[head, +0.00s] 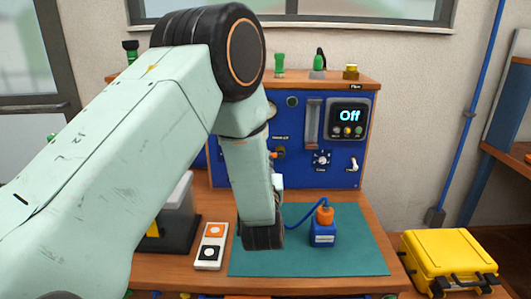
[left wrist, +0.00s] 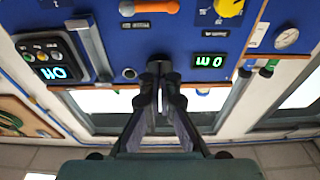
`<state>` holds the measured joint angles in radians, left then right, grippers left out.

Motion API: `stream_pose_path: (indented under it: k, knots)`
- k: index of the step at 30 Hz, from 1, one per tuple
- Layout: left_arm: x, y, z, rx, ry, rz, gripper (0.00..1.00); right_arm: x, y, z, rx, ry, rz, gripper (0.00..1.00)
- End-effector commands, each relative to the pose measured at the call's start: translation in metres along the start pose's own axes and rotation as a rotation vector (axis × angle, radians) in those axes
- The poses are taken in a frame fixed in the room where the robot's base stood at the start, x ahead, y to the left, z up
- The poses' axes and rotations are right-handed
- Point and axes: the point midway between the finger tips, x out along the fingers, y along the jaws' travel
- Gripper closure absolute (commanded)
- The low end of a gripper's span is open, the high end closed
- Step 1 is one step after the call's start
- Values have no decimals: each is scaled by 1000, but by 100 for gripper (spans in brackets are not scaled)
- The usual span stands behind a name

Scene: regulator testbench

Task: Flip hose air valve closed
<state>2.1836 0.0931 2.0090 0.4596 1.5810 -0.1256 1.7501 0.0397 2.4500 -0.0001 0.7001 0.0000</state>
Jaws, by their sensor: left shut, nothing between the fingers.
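An orange lever handle (left wrist: 150,7) with a grey end shows on the blue panel at the top edge of the left wrist view, which is upside down. I cannot tell for sure whether it is the hose air valve. A small orange part (head: 272,155) shows beside my arm in the head view. My left gripper (left wrist: 160,72) is shut and empty in front of the panel, apart from the lever. In the head view my left arm hides the gripper and the panel's left part.
The blue panel (head: 337,175) carries a display (head: 348,116) reading Off. A blue regulator with an orange top (head: 323,228) stands on a teal mat (head: 355,262), with a blue hose. A two-button box (head: 211,246) and a yellow case (head: 447,262) flank the mat.

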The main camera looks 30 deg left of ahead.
Motion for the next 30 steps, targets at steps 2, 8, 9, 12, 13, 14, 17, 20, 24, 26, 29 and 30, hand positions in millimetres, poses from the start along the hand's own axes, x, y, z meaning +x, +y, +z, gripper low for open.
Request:
stream_pose_path:
  k: [2, 8, 9, 12, 13, 14, 17, 20, 24, 26, 29, 30]
  knots:
    - [1, 0, 0, -1, 0, 0, 100, 0, 0, 0, 0, 0, 0, 62]
    - [24, -1, 0, -4, 2, -4, 100, 1, 0, 0, 0, 0, 0, 62]
    - [31, -1, 0, -4, 3, -3, 100, 2, 0, 0, 0, 0, 0, 62]
    - [50, -1, 0, -3, 2, -4, 100, 3, 0, 0, 0, 0, 0, 62]
    - [56, -1, 0, -3, 3, -3, 100, 4, 0, 0, 0, 0, 0, 62]
    - [62, -1, 1, -3, 2, -2, 100, 4, 0, 0, 0, 0, 0, 62]
    - [80, -1, 0, -2, 3, -3, 100, 6, 0, 0, 0, 0, 0, 62]
    - [97, -1, 1, -1, 3, -2, 100, 7, 0, 0, 0, 0, 0, 62]
    - [99, 0, 17, 4, -4, 1, 100, 11, 0, 0, 0, 0, 0, 62]
    - [96, 0, 24, 3, -4, 1, 100, 13, 0, 0, 0, 0, 0, 62]
    - [93, 0, 32, 1, -2, 1, 100, 14, 0, 0, 0, 0, 0, 62]
    - [92, 0, 35, 1, -1, 1, 100, 15, 0, 0, 0, 0, 0, 62]
